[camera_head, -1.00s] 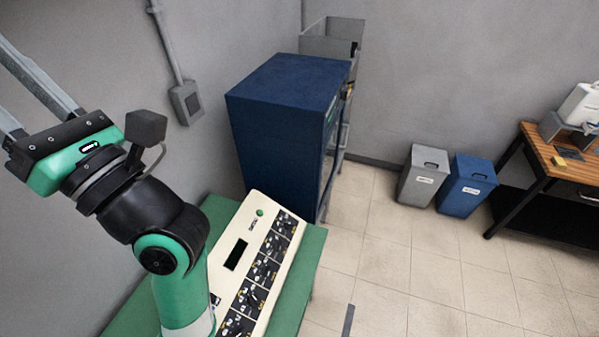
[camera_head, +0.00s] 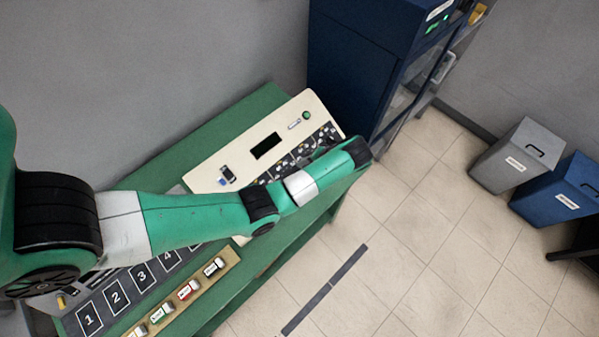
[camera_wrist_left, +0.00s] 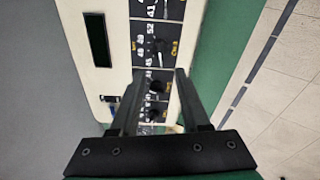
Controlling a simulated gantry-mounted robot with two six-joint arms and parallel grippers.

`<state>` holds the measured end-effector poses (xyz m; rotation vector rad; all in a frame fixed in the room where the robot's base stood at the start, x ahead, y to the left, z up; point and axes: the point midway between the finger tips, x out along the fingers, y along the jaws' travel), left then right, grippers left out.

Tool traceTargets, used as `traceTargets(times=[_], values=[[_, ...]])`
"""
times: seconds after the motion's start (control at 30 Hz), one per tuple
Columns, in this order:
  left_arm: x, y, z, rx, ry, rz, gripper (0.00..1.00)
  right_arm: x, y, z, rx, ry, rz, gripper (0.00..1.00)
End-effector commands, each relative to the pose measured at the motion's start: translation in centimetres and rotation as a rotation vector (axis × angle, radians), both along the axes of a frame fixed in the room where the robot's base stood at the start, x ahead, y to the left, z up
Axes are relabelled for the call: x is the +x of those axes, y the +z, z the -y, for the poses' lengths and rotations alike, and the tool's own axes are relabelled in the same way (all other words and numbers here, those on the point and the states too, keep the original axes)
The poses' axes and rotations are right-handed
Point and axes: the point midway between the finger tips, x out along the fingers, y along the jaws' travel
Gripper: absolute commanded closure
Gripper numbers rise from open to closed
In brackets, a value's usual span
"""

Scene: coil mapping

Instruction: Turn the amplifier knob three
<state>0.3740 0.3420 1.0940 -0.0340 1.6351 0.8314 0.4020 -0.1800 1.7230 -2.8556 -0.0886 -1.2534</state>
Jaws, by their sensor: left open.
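The amplifier (camera_head: 225,168) is a cream panel with a dark display, standing on a green table; it also shows in the left wrist view (camera_wrist_left: 75,25). Black knobs with white number marks and yellow labels run in a row of dark squares. In the left wrist view, one knob (camera_wrist_left: 153,46) lies just beyond the fingertips and another knob (camera_wrist_left: 155,87) shows between the fingers. My left gripper (camera_wrist_left: 155,74) is open and empty, over the knob row. My arm hides part of that row in the head view.
A green table (camera_head: 165,150) carries the amplifier, a board with numbered squares (camera_head: 115,298) and a strip of small labelled items (camera_head: 188,289). A dark blue cabinet (camera_head: 350,60) stands behind. Grey (camera_head: 510,165) and blue (camera_head: 550,195) bins stand right on open floor.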

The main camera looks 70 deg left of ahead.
Motion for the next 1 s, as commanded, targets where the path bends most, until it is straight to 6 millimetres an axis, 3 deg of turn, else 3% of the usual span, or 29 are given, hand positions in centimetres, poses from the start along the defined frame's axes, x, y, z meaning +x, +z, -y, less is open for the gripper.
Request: traceTargets(times=[0.17, 0.5, 0.63, 0.9, 1.0], values=[[-0.8, -2.7, -1.1, 0.001, 0.002, -0.003, 0.54, 0.0, -1.4, 0.0, 0.000, 0.000, 0.000, 0.50], [-2.6, -8.6, -4.1, 0.001, 0.000, -0.002, 0.54, 0.0, -2.4, 0.0, 0.000, 0.000, -0.001, 0.50], [-2.9, -9.6, -4.6, 0.001, 0.001, 0.000, 0.54, 0.0, -2.6, 0.0, 0.000, 0.000, -0.001, 0.50], [-2.9, -9.8, -4.7, 0.001, 0.000, 0.002, 0.54, 0.0, -2.5, 0.0, 0.000, 0.000, -0.001, 0.50], [-2.9, -9.8, -4.7, 0.001, 0.000, 0.002, 0.68, 0.0, -2.5, 0.0, 0.000, 0.000, -0.001, 0.50]])
